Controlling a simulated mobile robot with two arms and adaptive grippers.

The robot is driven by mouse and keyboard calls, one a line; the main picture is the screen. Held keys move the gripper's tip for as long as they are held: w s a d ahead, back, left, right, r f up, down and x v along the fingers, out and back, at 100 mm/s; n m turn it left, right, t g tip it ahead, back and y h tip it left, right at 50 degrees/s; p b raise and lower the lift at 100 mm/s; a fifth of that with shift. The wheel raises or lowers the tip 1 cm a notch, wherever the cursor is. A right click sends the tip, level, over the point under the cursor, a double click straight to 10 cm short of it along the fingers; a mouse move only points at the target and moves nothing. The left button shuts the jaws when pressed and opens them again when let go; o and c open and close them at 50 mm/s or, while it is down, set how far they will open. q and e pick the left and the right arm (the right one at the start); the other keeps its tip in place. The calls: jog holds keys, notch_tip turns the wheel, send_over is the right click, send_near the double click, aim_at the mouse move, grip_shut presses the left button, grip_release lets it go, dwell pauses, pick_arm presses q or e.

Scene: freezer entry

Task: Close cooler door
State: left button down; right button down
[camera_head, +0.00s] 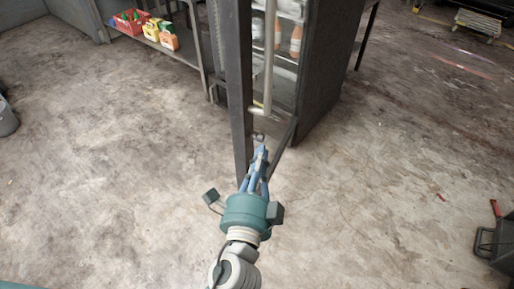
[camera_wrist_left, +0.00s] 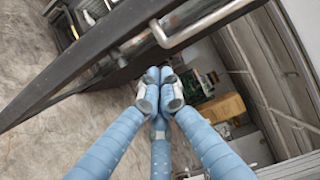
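The cooler (camera_head: 330,60) stands upright at top centre in the head view, with bottles and other goods visible inside. Its dark-framed glass door (camera_head: 238,90) stands open, swung out toward me. A pale vertical bar handle (camera_head: 268,65) is on the door. My left gripper (camera_head: 260,160) is in front of the door's lower part. In the left wrist view, its blue fingers (camera_wrist_left: 160,85) meet at the tips with nothing seen between them. The door frame (camera_wrist_left: 75,65) and the handle (camera_wrist_left: 185,35) lie just beyond the fingertips; I cannot tell whether they touch. My right gripper is out of view.
A low shelf (camera_head: 165,45) with a red basket (camera_head: 130,20) and yellow and orange containers stands behind left. A dark bin or cart (camera_head: 495,245) is at the right edge. The concrete floor on both sides is mostly clear.

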pick_arm(q)
jog(key=w+a+p, duration=0.2)
jog(key=w+p, duration=0.2)
jog(key=w, duration=0.5)
jog(key=shift+w+a, duration=0.3)
jog(key=shift+a, duration=0.05)
